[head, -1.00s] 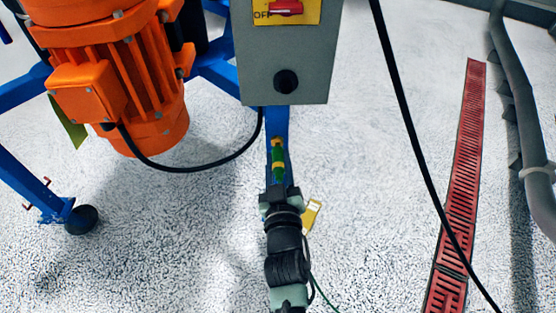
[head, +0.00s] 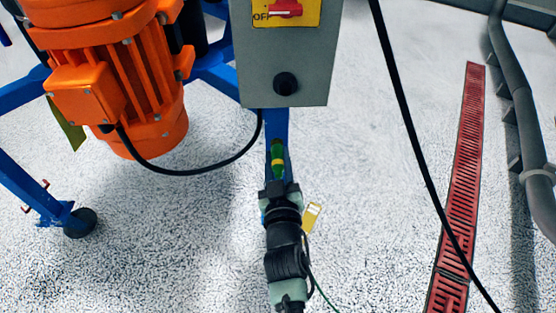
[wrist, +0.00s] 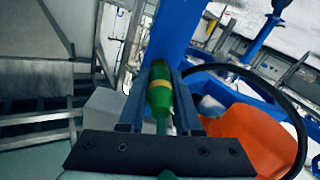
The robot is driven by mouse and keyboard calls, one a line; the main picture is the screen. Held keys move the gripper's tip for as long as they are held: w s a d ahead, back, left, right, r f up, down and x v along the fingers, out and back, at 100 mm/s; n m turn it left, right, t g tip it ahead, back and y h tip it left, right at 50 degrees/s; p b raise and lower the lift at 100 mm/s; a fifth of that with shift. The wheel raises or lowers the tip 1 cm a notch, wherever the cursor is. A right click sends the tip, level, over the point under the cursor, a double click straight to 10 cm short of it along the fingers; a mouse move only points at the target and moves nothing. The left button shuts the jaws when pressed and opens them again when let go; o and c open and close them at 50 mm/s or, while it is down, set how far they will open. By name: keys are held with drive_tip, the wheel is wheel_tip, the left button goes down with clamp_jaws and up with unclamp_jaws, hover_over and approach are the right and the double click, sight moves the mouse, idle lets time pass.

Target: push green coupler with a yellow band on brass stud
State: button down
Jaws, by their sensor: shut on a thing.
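The green coupler (head: 278,155) with its yellow band stands against the blue post below the grey switch box in the head view. In the wrist view the coupler (wrist: 160,92) lies lengthwise between the two fingers, with a green hose running back from it. My gripper (head: 278,184) is shut on the coupler; it also shows in the wrist view (wrist: 160,80). The brass stud is not clearly visible; the coupler's far end is where it showed on the post. I cannot tell how far the coupler sits over it.
The grey switch box (head: 286,60) hangs just above the coupler. An orange motor (head: 120,85) with a black cable stands to the left. The blue post (head: 277,120) is behind the coupler. A yellow tag (head: 311,217) shows right of my gripper.

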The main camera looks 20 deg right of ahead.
drive_tip(key=shift+w, duration=0.2)
drive_tip(key=c, duration=0.5)
unclamp_jaws()
drive_tip(key=shift+s, duration=0.15)
drive_tip(key=p+v, duration=0.3)
drive_tip(key=v, duration=0.9)
drive_tip(key=shift+s+a+p, duration=0.1)
drive_tip(key=shift+s+p, duration=0.2)
drive_tip(key=shift+p, duration=0.05)
drive_tip(key=shift+r, duration=0.1)
